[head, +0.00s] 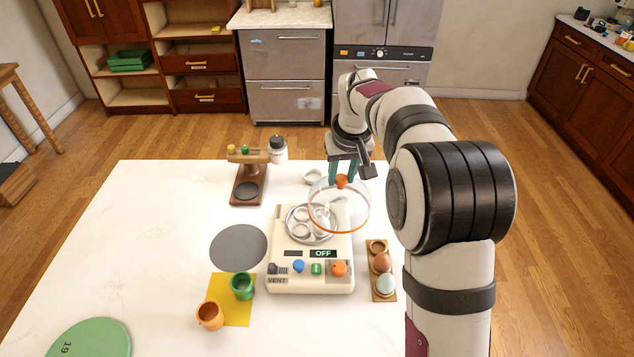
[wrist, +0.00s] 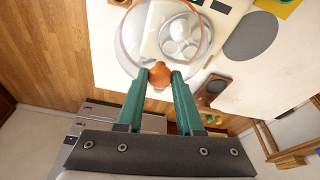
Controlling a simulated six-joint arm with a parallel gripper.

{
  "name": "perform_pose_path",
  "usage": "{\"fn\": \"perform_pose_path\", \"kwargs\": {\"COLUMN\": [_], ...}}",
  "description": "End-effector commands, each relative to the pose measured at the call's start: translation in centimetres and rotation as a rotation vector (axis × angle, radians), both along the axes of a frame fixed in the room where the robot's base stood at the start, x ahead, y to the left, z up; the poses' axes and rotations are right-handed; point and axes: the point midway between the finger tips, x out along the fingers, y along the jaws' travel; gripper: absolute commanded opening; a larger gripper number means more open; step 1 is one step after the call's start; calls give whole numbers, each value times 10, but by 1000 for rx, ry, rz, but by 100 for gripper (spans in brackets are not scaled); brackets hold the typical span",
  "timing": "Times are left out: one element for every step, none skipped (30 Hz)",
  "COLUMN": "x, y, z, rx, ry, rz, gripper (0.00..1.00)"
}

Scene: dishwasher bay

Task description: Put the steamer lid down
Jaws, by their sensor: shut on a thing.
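The steamer lid (head: 324,222) is a clear glass dome with an orange rim and an orange knob. My gripper (head: 343,177) is shut on the knob and holds the lid above the steamer, offset toward its right and back. In the wrist view the lid (wrist: 135,45) hangs from the green fingers (wrist: 160,78), which pinch the orange knob. The steamer (head: 310,280) is a cream box with a round metal tray (head: 291,232) on top, holding rings and a pale rounded item, seen partly through the glass. Its display reads OFF.
A flat grey disc (head: 238,247) lies left of the steamer. Green (head: 242,286) and orange (head: 210,316) cups stand on or by a yellow mat (head: 238,313). An egg holder (head: 376,247) stands right. A wooden scale-like stand (head: 248,186) and a jar (head: 278,150) are behind.

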Motion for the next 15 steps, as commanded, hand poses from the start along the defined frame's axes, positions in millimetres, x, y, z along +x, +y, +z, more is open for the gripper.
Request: {"fn": "perform_pose_path", "kwargs": {"x": [-3, -5, -8, -10, -11, -12, -13, -14, -13, -13, -11, -10, -9, -8, -8], "y": [-12, -18, -25, -30, -35, -38, -39, -39, -34, -28, -20, -7, 6, 18, 35], "z": [8, 12, 16, 19, 21, 24, 25, 26, 25, 24, 22, 18, 15, 12, 7], "rx": [0, 0, 0, 0, 0, 0, 0, 0, -1, 0, -1, -1, 0, 0, 0], "ry": [-2, -2, -2, -1, -1, -1, -1, 0, 1, 1, 1, 2, 2, 3, 3], "rz": [-4, -4, -3, -3, -2, -1, 2, 9, 24, 38, 58, 88, 115, 141, 178], "gripper": [0, 0, 0, 0, 0, 0, 0, 0, 0, 0, 0, 0, 0, 0, 0]}}
